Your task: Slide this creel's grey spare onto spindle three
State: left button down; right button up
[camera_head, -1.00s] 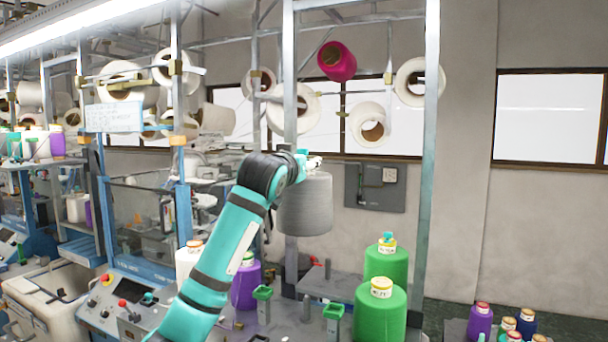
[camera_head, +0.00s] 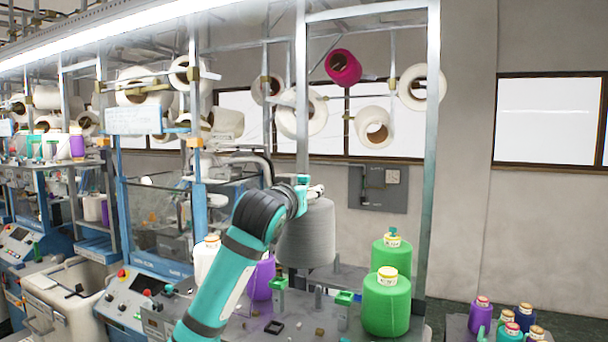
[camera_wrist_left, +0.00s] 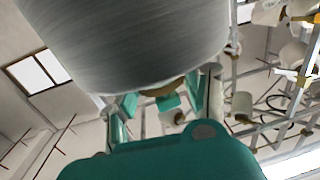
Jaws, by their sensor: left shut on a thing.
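A grey yarn cone (camera_head: 308,240) hangs from my left gripper (camera_head: 312,192), which is shut on its top. It is roughly upright above the bench top (camera_head: 250,325). In the left wrist view the cone (camera_wrist_left: 130,45) fills the top left, with the fingers (camera_wrist_left: 165,100) at its narrow end. A short grey peg (camera_head: 318,297) stands on the bench just below and right of the cone. I cannot tell which spindle number it is. Any spindle behind the cone or my arm is hidden. My right gripper is not in view.
Two green cones (camera_head: 386,305) stand to the right of the grey cone. A purple cone (camera_head: 262,278) and a white cone (camera_head: 206,256) stand to the left. Green-topped posts (camera_head: 345,305) rise from the bench front. A metal upright (camera_head: 427,170) is at the right.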

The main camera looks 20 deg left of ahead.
pick_arm(q)
jog(key=s+d+f, duration=0.3)
jog(key=s+f, duration=0.6)
jog(key=f, duration=0.3)
jog(key=s+d+f, duration=0.2)
jog(key=s+f, duration=0.7)
jog(key=f, duration=0.3)
jog(key=s+d+f+h, duration=0.1)
jog(key=s+d+f, duration=0.2)
jog(key=s+f, duration=0.6)
notch_tip(320, 180, down, 3)
jog(key=shift+s+d+r+m, duration=0.1)
jog(key=shift+s+d+m, duration=0.2)
jog(key=shift+s, duration=0.1)
